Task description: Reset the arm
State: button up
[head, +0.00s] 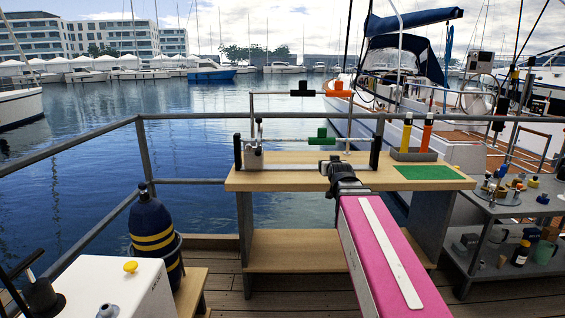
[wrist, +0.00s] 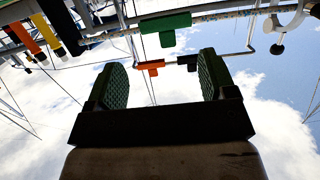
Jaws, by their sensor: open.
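My gripper (wrist: 157,72) is open in the wrist view. Its two green textured finger pads stand apart with only sky and distant rails between them, so it is empty. In the head view my pink arm reaches forward over the deck, and my gripper (head: 335,165) is at the wooden workbench (head: 270,180), in front of the green handle (head: 322,137). The arm partly hides the gripper there. The green handle also shows in the wrist view (wrist: 165,21), beyond the fingers. No contact with it shows.
Behind the bench, an upper rail carries a black handle (head: 303,89) and an orange handle (head: 338,90). Yellow and orange cylinders (head: 427,133) stand in a grey holder beside a green mat (head: 430,172). A cluttered grey cart (head: 505,208) stands right; a dark blue tank (head: 152,230) stands left.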

jog(key=s+f+g, duration=0.4)
jog(key=f, duration=0.5)
jog(key=s+f+g, duration=0.3)
jog(key=s+f, duration=0.2)
jog(key=f, duration=0.4)
jog(key=s+f+g, duration=0.4)
jog(key=f, duration=0.5)
jog(key=s+f+g, duration=0.4)
jog(key=s+f, duration=0.4)
jog(key=s, duration=0.2)
jog(key=shift+g, duration=0.4)
